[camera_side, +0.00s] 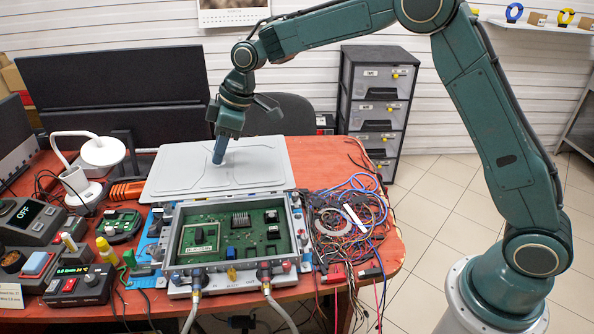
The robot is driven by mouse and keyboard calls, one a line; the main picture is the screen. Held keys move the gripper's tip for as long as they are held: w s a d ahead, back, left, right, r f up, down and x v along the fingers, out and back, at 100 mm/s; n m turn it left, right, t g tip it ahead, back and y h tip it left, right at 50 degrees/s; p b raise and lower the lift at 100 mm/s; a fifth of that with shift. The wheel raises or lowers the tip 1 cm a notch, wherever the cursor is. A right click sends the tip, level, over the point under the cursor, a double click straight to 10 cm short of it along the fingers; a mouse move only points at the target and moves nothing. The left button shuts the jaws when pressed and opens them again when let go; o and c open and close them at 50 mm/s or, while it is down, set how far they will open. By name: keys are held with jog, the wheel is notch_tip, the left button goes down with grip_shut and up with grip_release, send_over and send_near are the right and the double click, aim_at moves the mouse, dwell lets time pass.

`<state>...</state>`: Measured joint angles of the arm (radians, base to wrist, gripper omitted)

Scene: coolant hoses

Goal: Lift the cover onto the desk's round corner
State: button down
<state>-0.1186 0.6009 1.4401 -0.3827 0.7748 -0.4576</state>
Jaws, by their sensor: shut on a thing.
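The cover (178,173) is a flat light-grey plate in the side view, just behind the open case (240,240) with a green circuit board and two hoses. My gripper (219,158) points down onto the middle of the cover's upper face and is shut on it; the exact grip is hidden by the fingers. The cover lies nearly flat, and I cannot tell whether it touches the desk or hangs just above it. The orange-red desk (325,152) has its round corner (397,254) at the right front, beside the wires.
A tangle of coloured wires (350,220) covers much of the desk's right side. Several instruments and bottles crowd the left. A black monitor (110,90) stands behind, and a drawer unit (378,100) stands beyond the desk. The desk's back right is fairly clear.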

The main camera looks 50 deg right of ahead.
aim_at(285, 147)
jog(key=shift+d, duration=0.1)
dwell(0.6)
jog(key=shift+s+d+f, duration=0.1)
jog(key=shift+d+f, duration=0.05)
jog(key=shift+d, duration=0.45)
jog(key=s+d+f+n, duration=0.1)
jog(key=d+n, duration=0.1)
jog(key=d, duration=0.2)
jog(key=s+d+f+n+g, duration=0.1)
jog(key=s+d+n, duration=0.1)
jog(key=d, duration=0.2)
jog(key=s+d+f+n+g+y, duration=0.1)
jog(key=s+d+n, duration=0.1)
jog(key=d, duration=0.3)
jog(key=shift+s+n, duration=0.1)
jog(key=shift+n, duration=0.4)
jog(key=s+d+f+n+g+h, duration=0.1)
jog(key=s+d+n+g, duration=0.3)
jog(key=s+d+n, duration=0.5)
jog(key=shift+s+d+f+n, duration=0.25)
jog(key=shift+s+d+n, duration=0.15)
jog(key=shift+s+d, duration=1.6)
jog(key=shift+w+d, duration=0.25)
notch_tip(285, 147, down, 20)
jog(key=shift+f, duration=0.15)
